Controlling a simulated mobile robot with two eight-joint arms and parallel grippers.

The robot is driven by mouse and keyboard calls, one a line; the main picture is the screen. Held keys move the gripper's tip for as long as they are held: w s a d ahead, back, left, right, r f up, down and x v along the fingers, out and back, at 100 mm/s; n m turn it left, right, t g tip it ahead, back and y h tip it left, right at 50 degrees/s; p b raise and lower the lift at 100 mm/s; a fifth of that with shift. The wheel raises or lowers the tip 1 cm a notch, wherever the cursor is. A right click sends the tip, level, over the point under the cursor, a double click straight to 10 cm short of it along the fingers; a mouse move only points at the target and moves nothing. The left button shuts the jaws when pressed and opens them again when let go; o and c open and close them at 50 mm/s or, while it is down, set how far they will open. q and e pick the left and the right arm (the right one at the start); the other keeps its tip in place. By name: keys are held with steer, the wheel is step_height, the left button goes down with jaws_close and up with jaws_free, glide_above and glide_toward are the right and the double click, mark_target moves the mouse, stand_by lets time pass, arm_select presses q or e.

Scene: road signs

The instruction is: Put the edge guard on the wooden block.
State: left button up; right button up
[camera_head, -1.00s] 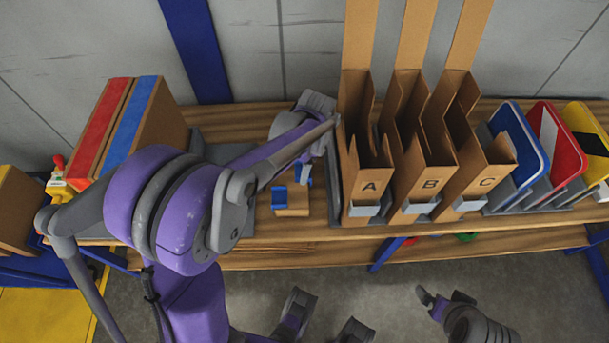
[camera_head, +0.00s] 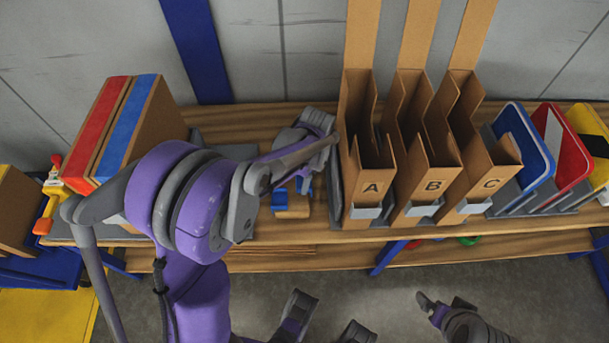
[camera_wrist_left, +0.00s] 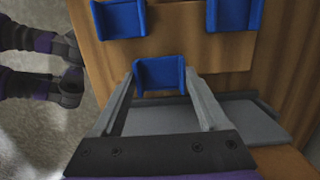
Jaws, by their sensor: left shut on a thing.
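The wooden block (camera_head: 292,213) lies on the bench left of the cardboard holders; my left arm partly hides it. In the left wrist view the block (camera_wrist_left: 185,45) carries two blue edge guards, one at its upper left (camera_wrist_left: 119,19) and one at its right (camera_wrist_left: 236,14). My left gripper (camera_wrist_left: 162,82) is shut on a third blue edge guard (camera_wrist_left: 160,74), held between the fingertips at the block's near edge. I cannot tell whether this guard touches the block. In the head view the left fingertips are mostly hidden behind the wrist.
Cardboard holders A (camera_head: 370,187), B (camera_head: 433,185) and C (camera_head: 491,183) stand close on the right. Road signs (camera_head: 530,150) stand beyond them. Red and blue striped boxes (camera_head: 125,125) stand left. A grey plate (camera_wrist_left: 215,120) lies under the left fingers.

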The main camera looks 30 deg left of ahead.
arm_select(q)
steer(key=o, duration=1.2)
steer(key=shift+o, duration=0.2)
steer(key=shift+r+p, duration=0.4)
steer(key=shift+r, duration=0.1)
step_height(320, 180, up, 11)
steer(key=d+p, duration=0.1)
steer(key=p, duration=0.1)
steer(key=s+d+n+t, duration=0.3)
steer(key=s+n, duration=0.3)
steer(key=s, duration=0.2)
steer(key=s+d+n+t+h, duration=0.1)
steer(key=s+d+n+t, duration=0.1)
steer(key=s+n, duration=0.3)
steer(key=s, duration=0.4)
steer(key=shift+s+d+f+n+t, duration=0.25)
steer(key=shift+d+f+n+t, duration=0.1)
steer(key=shift+d+n+t, duration=0.05)
steer(key=shift+r, duration=0.1)
